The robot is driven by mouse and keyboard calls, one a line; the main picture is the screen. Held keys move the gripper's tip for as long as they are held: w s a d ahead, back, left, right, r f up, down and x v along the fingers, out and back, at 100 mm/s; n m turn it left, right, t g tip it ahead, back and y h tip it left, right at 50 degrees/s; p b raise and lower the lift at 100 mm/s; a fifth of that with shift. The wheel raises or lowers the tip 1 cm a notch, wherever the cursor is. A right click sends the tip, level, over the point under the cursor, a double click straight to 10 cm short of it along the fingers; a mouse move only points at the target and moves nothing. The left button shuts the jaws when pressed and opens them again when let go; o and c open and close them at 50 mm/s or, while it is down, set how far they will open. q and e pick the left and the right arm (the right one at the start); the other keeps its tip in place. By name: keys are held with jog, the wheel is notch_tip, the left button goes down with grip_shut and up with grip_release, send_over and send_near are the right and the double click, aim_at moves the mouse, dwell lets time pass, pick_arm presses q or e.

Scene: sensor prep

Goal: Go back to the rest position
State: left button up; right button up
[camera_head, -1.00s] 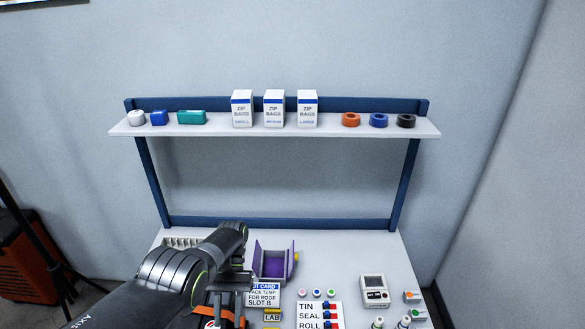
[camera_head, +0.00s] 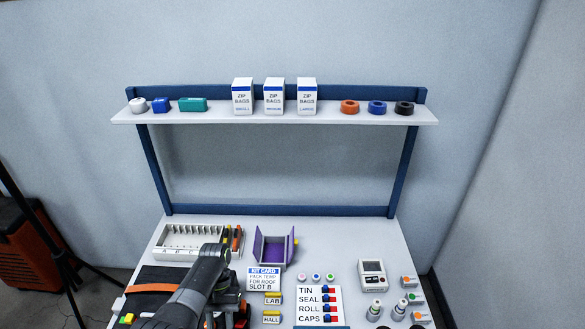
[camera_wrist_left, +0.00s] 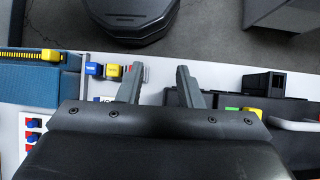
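My left arm comes in from the lower left of the head view, over the black case (camera_head: 150,303) with its orange strap. My left gripper sits low beside the case and is partly hidden by its own arm. In the left wrist view its two fingers (camera_wrist_left: 159,82) are spread apart with nothing between them, over the front edge of the table. My right gripper is in neither view.
A purple open box (camera_head: 273,248), a kit card (camera_head: 264,279), a slotted white tray (camera_head: 187,242), a label list (camera_head: 318,305) and a small meter (camera_head: 372,274) cover the table (camera_head: 330,237). The shelf (camera_head: 215,118) behind holds zip-bag boxes (camera_head: 274,96) and tape rolls (camera_head: 377,107).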

pick_arm(q)
jog(key=s+a+f+t, duration=0.2)
jog(key=s+a+t, duration=0.5)
jog(key=s, duration=0.4)
jog(key=s+a+r+t+y, duration=0.1)
jog(key=s+a+r+t, duration=0.1)
jog(key=s+r, duration=0.5)
jog(key=s+a+r+t+y, duration=0.1)
jog(key=s+a+r+t, duration=0.15)
jog(key=s+r, duration=0.45)
notch_tip(320, 180, down, 30)
jog(key=a+g+b, duration=0.2)
jog(key=b, duration=0.3)
jog(key=s+f+b, duration=0.2)
jog(key=s+f, duration=0.5)
jog(key=f, duration=0.3)
jog(key=s+d+f+g+b, duration=0.1)
jog(key=s+f+b, duration=0.2)
jog(key=s+f, duration=0.5)
notch_tip(320, 180, down, 3)
jog(key=shift+d+r+n+h, duration=0.2)
jog(key=shift+d+n+h, duration=0.1)
jog(key=shift+n, duration=0.1)
